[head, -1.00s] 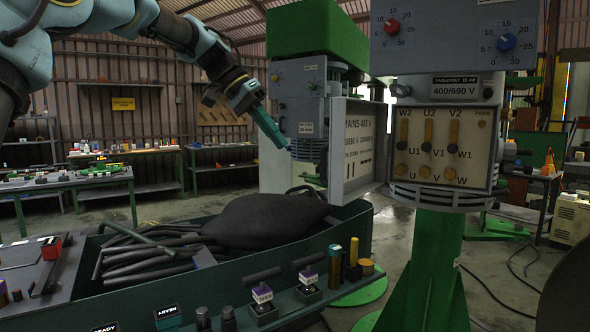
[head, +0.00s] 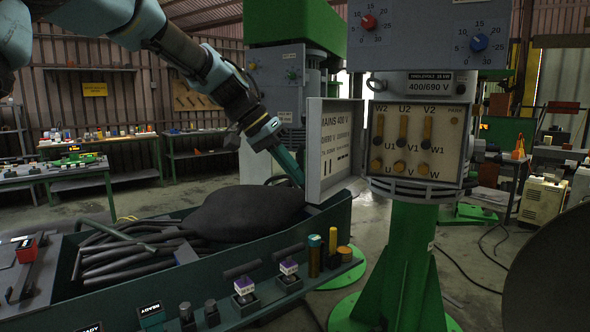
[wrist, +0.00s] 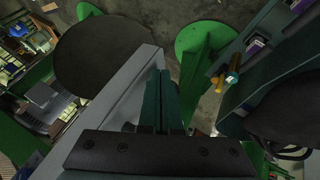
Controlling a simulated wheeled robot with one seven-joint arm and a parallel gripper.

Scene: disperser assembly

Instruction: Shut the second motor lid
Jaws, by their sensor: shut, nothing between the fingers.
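The near motor's lid (head: 336,148) is a pale grey panel with printed text on its inner face. It stands open, swung out to the left of the terminal box (head: 418,142). The box shows its terminals and yellow bars uncovered. My gripper (head: 298,180) is shut and empty, pointing down and right beside the lid's outer left edge. I cannot tell whether it touches the lid. In the wrist view, the teal fingers (wrist: 160,100) are together beside a long grey edge that looks like the lid (wrist: 130,85).
A green bench (head: 225,275) with black hoses, a dark sack (head: 245,215) and small knobs lies below my gripper. A second green motor (head: 290,90) stands behind. A dark round shape (head: 555,270) fills the lower right. Floor shows right of the green pedestal (head: 405,265).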

